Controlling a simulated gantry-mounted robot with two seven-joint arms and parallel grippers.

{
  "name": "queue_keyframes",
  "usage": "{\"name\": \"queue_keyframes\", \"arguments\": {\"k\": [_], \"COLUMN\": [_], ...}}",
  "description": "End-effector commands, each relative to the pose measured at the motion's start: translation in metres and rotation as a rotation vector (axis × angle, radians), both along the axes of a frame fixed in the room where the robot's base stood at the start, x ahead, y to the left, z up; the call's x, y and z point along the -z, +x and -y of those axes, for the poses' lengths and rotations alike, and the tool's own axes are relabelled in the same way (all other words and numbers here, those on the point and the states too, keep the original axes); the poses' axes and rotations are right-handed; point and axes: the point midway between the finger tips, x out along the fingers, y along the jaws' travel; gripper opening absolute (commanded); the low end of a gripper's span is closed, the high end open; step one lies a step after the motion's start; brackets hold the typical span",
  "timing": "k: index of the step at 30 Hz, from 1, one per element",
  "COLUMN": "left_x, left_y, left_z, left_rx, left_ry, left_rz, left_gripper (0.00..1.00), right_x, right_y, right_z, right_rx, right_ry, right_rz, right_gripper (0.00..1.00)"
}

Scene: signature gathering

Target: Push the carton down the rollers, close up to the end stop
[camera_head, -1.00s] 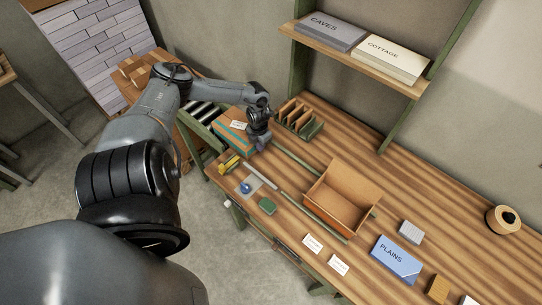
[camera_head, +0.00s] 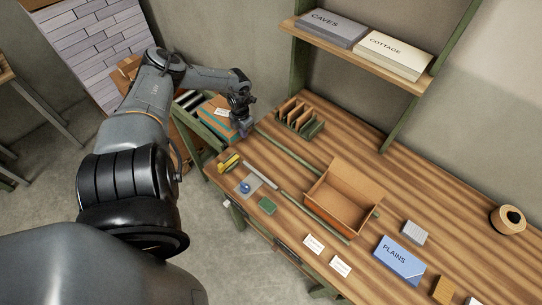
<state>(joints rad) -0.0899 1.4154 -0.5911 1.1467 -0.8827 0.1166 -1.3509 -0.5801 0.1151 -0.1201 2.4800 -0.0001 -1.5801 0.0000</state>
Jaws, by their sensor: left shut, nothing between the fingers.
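The carton (camera_head: 212,124), brown with a teal band and a white label on top, sits on the roller track at the left end of the bench. Dark rollers (camera_head: 188,99) in a green frame show beyond it, up and to the left. My left gripper (camera_head: 243,132) is shut and empty, low at the carton's right, bench-side end. It looks close against the carton, but I cannot tell whether it touches. The end stop is not clear behind my left arm. My right gripper is not in view.
An open cardboard box (camera_head: 340,199) stands between green rails on the wooden bench (camera_head: 420,190). A yellow tool (camera_head: 229,162), a green block (camera_head: 267,206) and a blue PLAINS box (camera_head: 398,260) lie nearer the front.

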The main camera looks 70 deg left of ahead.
Motion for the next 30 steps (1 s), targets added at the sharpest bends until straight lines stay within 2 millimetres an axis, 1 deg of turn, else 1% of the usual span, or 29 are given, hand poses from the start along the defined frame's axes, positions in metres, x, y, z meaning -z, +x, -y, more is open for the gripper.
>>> {"name": "queue_keyframes", "arguments": {"k": [1,13,21,24,30], "left_x": [0.002,0.002,0.003,0.004,0.001], "left_y": [-0.004,-0.027,-0.042,-0.048,-0.055], "left_z": [-0.006,-0.043,-0.068,-0.077,-0.087], "left_rx": [-0.001,-0.001,-0.001,-0.001,0.001], "left_ry": [0.004,0.003,0.004,0.003,0.002], "left_rz": [-0.003,-0.002,-0.001,-0.001,0.000], "left_gripper": [0.00,0.00,0.00,0.00,0.00], "right_x": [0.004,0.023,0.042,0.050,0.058], "right_y": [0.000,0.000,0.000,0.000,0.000], "right_z": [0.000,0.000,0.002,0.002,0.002], "right_rx": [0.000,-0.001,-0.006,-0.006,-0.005], "right_ry": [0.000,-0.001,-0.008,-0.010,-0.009], "right_rz": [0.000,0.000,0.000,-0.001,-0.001], "right_gripper": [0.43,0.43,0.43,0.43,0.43]}}
